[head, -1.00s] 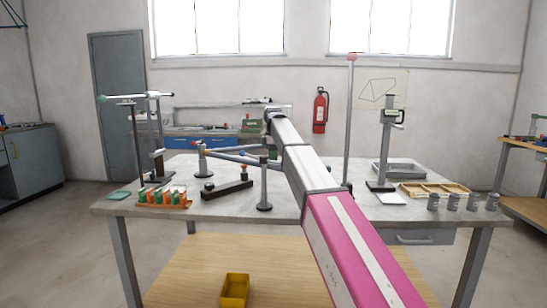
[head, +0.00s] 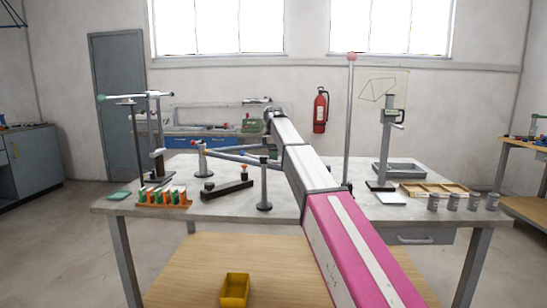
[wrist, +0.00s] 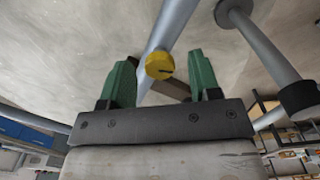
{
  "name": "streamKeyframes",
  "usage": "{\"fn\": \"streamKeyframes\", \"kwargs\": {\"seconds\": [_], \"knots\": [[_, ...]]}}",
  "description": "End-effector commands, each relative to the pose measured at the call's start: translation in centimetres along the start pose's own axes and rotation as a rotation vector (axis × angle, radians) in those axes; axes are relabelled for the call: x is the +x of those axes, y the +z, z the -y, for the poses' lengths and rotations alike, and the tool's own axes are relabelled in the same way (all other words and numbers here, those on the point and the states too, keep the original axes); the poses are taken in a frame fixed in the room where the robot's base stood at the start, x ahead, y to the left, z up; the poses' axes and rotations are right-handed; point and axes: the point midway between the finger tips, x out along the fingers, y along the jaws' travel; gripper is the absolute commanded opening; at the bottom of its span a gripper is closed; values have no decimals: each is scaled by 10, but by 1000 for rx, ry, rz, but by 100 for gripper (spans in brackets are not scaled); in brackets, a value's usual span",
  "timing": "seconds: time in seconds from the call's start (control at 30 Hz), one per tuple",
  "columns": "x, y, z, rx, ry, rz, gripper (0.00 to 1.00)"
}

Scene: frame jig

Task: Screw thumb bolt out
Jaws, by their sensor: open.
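The yellow thumb bolt (wrist: 159,66) shows in the wrist view, its round head with a dark slot facing the camera, at a grey tube (wrist: 172,25) of the frame. My gripper (wrist: 161,60) is open, with one green finger on each side of the bolt head and a visible gap on both sides. The fingers appear not to touch it. In the head view, the frame of grey tubes (head: 236,156) stands on the table. My arm reaches over beside it, and neither the bolt nor my fingers can be made out there.
The grey table (head: 310,208) holds an orange rack (head: 165,199), a dark bar (head: 227,190), an upright pole (head: 349,125), a height gauge (head: 385,150), a wooden tray (head: 435,189) and several grey cans (head: 452,202). A yellow bin (head: 235,289) sits below.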

Motion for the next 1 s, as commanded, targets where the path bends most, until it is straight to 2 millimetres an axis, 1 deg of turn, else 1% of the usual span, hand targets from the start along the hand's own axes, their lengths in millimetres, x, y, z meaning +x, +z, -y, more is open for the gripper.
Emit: {"fn": "streamKeyframes", "kwargs": {"seconds": [0.07, 0.17, 0.4, 0.5, 0.6, 0.8, 1.0], "knots": [[-5, 0, -1, 0, 1, 0, 57], [-18, 0, -1, 0, 2, 0, 57], [-64, 0, -2, 0, 2, 0, 57], [-81, 0, -1, 0, 1, 0, 57], [-94, 0, -1, 0, 0, 0, 57], [-106, 0, 0, 0, 0, 0, 57], [-107, 0, 0, 0, -1, 0, 57]]}}
